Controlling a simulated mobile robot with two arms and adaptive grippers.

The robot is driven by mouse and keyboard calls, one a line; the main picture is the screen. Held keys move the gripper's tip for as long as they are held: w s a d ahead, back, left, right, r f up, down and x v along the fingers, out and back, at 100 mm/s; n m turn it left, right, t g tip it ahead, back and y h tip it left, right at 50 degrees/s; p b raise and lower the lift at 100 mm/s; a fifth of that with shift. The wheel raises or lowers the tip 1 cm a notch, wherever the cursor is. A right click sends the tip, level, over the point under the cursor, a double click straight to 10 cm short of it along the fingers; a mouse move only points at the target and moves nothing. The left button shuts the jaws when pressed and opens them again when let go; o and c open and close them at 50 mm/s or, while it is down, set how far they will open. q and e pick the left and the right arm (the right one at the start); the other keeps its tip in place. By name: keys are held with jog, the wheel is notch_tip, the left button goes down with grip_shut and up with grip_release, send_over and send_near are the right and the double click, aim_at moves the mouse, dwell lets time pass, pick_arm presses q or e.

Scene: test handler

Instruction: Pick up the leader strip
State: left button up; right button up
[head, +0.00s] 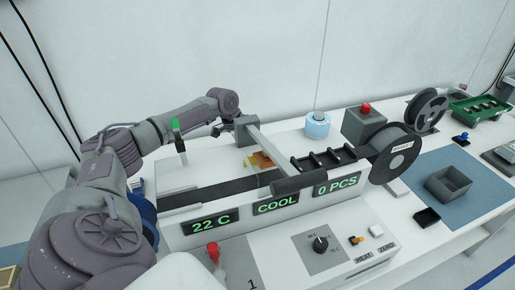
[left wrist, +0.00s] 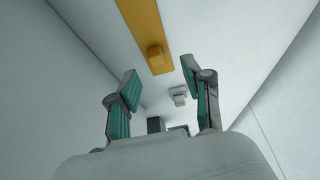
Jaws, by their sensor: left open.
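In the left wrist view a flat yellow strip (left wrist: 145,25) with a raised yellow block at its near end lies on a pale surface, beyond my fingertips. I cannot tell for sure that it is the leader strip. My left gripper (left wrist: 158,72) is open and empty, its two teal-padded fingers apart, with the strip's near end showing just beyond the gap. My right gripper is not in view.
The white machine (head: 285,228) has displays reading 22 C, COOL and 0 PCS. A dark track (head: 225,190) runs along it. A grey block with a pale bar (head: 262,148) stands above. A large black reel (head: 397,155), a blue-white roll (head: 318,126) and a dark bin (head: 447,184) are rightward.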

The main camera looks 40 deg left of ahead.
pick_arm(q)
jog(key=shift+w+d+f, duration=0.2)
jog(key=shift+d+f, duration=0.1)
jog(key=shift+f, duration=0.15)
jog(key=p+x, duration=0.1)
jog(key=x, duration=0.3)
jog(key=shift+d+f+p, duration=0.1)
jog(key=shift+f+p, duration=0.2)
jog(key=shift+f, duration=0.05)
jog(key=shift+c, duration=1.2)
grip_shut()
